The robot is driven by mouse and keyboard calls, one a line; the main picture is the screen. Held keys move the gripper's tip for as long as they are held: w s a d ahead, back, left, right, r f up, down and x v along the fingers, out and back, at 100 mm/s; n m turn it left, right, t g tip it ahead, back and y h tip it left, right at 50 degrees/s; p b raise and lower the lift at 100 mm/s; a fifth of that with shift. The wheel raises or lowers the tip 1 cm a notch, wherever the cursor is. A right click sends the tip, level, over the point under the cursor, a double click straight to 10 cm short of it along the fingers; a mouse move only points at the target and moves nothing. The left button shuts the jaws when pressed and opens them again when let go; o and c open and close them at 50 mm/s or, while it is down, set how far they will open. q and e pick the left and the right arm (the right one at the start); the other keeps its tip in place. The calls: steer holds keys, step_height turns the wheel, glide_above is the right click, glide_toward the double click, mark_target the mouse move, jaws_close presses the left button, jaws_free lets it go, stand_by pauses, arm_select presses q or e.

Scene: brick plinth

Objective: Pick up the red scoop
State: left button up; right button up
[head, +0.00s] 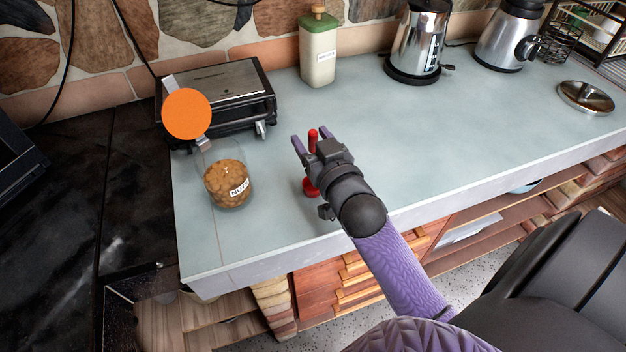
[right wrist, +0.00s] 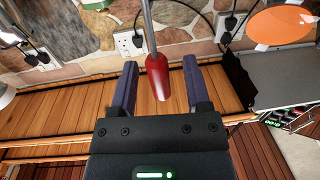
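The red scoop shows in two red parts in the head view: a narrow upper end (head: 313,140) and a wider lower part (head: 310,187) near the counter. The middle is hidden by my right gripper (head: 304,143). In the right wrist view, a red handle (right wrist: 157,78) with a thin metal shaft appears between the spread fingers of my right gripper (right wrist: 160,80). Gaps show on both sides of the handle, so the gripper is open around it and not clamped. My left gripper is not in view.
A glass jar of nuts (head: 229,184) stands left of my right gripper, by an orange disc (head: 186,113) and a black-and-silver grill (head: 222,95). A green-and-white bottle (head: 318,50) and a kettle (head: 418,42) stand behind.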

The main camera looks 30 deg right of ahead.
jaws_close()
